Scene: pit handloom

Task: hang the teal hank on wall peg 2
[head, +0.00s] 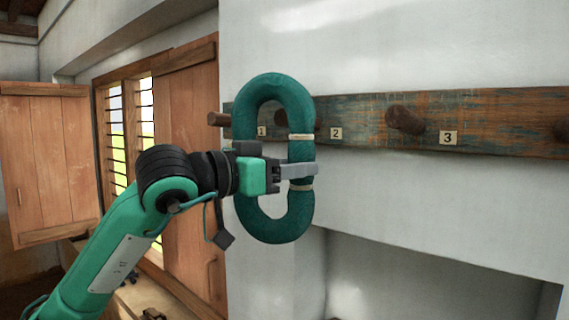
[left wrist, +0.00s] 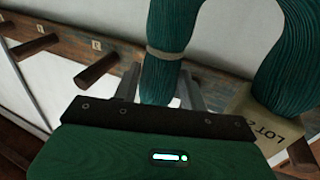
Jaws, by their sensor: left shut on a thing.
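The teal hank (head: 270,88) is a thick upright loop with pale ties, held in front of the peg board. My left gripper (head: 300,171) is shut on its right strand, between the two ties. The left wrist view also shows the hank (left wrist: 170,28) between the fingers of my left gripper (left wrist: 160,92). The number 2 label (head: 336,133) shows just right of the hank. My right gripper is not in view.
The wooden peg board (head: 365,112) runs along the white wall. Peg 1 (head: 218,119) sticks out left of the hank, and peg 3 (head: 405,120) is bare to the right. A paper lot tag (left wrist: 262,122) shows beside the hank. Wooden shutters (head: 190,150) stand at the left.

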